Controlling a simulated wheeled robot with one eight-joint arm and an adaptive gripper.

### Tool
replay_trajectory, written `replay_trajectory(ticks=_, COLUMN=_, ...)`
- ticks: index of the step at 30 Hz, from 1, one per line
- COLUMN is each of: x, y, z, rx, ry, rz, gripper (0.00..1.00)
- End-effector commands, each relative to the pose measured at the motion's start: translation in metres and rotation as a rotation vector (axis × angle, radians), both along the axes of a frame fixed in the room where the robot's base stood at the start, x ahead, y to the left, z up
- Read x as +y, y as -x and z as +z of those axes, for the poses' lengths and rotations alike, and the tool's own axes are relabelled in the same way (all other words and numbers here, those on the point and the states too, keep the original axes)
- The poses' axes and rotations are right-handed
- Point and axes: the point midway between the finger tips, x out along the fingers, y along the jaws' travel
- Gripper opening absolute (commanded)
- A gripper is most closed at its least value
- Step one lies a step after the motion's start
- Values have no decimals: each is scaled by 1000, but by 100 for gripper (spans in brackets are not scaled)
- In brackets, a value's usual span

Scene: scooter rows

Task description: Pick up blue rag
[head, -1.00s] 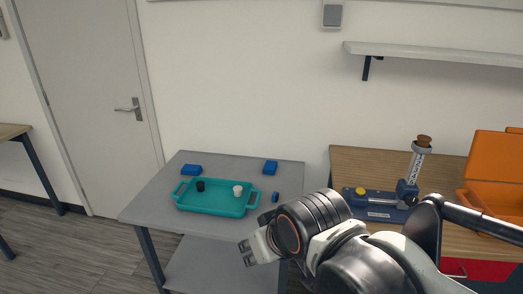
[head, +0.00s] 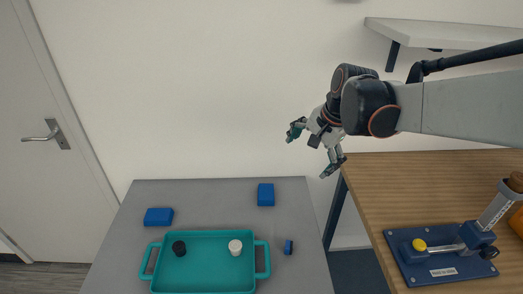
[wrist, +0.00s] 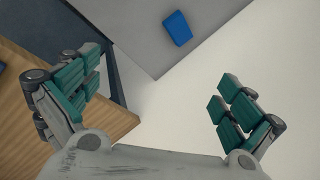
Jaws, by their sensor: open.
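Two blue, flat, block-like pieces lie on the grey table: one (head: 158,217) left of the teal tray and one (head: 265,194) near the back edge. A smaller blue piece (head: 288,247) lies right of the tray. I cannot tell for sure which is the blue rag. My gripper (head: 308,155) is open and empty, raised above and to the right of the table's back right corner. In the wrist view its two fingers are wide apart (wrist: 155,90), and one blue piece (wrist: 177,28) shows beyond them on the grey table, apart from the fingers.
The teal tray (head: 205,240) holds a black cap (head: 179,248) and a white cap (head: 235,247). A wooden table (head: 390,185) at right bears a blue device (head: 440,258). A gap separates the tables. A shelf (head: 440,32) is on the wall above my arm.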

Motion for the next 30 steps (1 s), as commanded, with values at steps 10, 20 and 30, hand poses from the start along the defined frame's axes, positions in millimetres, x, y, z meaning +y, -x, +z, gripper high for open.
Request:
replay_trajectory(ticks=10, x=22, y=-95, z=-63, rx=220, ry=-172, rz=-311, gripper=100)
replay_trajectory(ticks=20, x=39, y=-150, z=-143, rx=419, ry=-274, rz=-567, gripper=100)
replay_trajectory(ticks=30, x=47, y=-161, z=-178, rx=486, ry=-297, rz=-647, gripper=100)
